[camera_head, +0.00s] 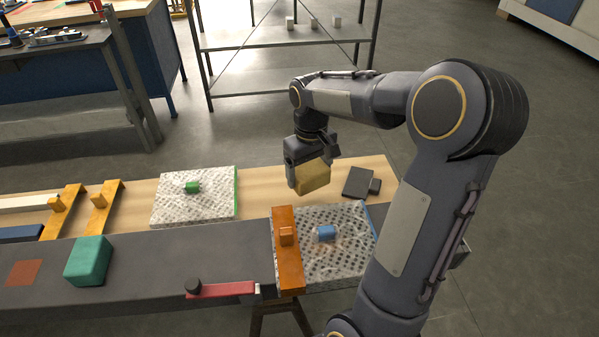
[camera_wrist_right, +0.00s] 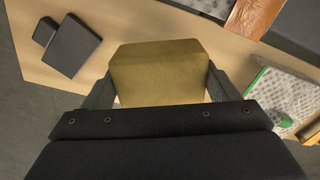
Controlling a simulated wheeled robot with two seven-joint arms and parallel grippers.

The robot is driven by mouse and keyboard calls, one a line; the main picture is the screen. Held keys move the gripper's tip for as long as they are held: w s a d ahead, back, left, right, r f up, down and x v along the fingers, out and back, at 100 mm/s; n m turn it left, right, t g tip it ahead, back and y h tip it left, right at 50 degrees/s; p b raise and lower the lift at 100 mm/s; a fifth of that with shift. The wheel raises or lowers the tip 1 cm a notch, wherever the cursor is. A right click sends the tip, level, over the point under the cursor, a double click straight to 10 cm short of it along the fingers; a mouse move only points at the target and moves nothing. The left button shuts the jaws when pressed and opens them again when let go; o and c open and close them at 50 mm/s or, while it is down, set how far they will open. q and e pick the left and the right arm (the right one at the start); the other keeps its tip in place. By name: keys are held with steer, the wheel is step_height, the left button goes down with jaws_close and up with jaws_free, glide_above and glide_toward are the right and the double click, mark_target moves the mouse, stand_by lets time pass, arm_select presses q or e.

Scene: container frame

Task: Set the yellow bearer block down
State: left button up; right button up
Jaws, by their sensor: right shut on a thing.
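The yellow bearer block (camera_head: 313,177) is between the fingers of my right gripper (camera_head: 307,172), which is shut on it. In the head view the block is held over the wooden bench top (camera_head: 262,180), behind the orange bar. In the right wrist view the block (camera_wrist_right: 157,72) fills the space between the two dark fingers (camera_wrist_right: 157,90), with wood showing around it. I cannot tell how high its underside is above the wood. My left gripper is not in view.
A speckled plate with a green edge (camera_head: 210,210) lies left of the block. An orange bar (camera_head: 289,265) crosses beside another speckled plate (camera_head: 343,262) with a blue part (camera_head: 327,233). Dark flat pieces (camera_head: 358,182) lie right. A teal block (camera_head: 89,260) sits at front left.

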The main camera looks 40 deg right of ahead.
steer(key=w+d+f, duration=0.1)
steer(key=w+f, duration=0.1)
steer(key=w+d+f, duration=0.1)
steer(key=w+f, duration=0.1)
steer(key=w+d+f, duration=0.2)
steer(key=f, duration=0.1)
steer(key=shift+w+d, duration=0.1)
steer(key=shift+w, duration=0.2)
steer(key=shift+w+d+f+p, duration=0.1)
steer(key=shift+w+f+p, duration=0.05)
steer(key=shift+f+p, duration=0.2)
steer(key=shift+f, duration=1.35)
steer(key=shift+f, duration=0.1)
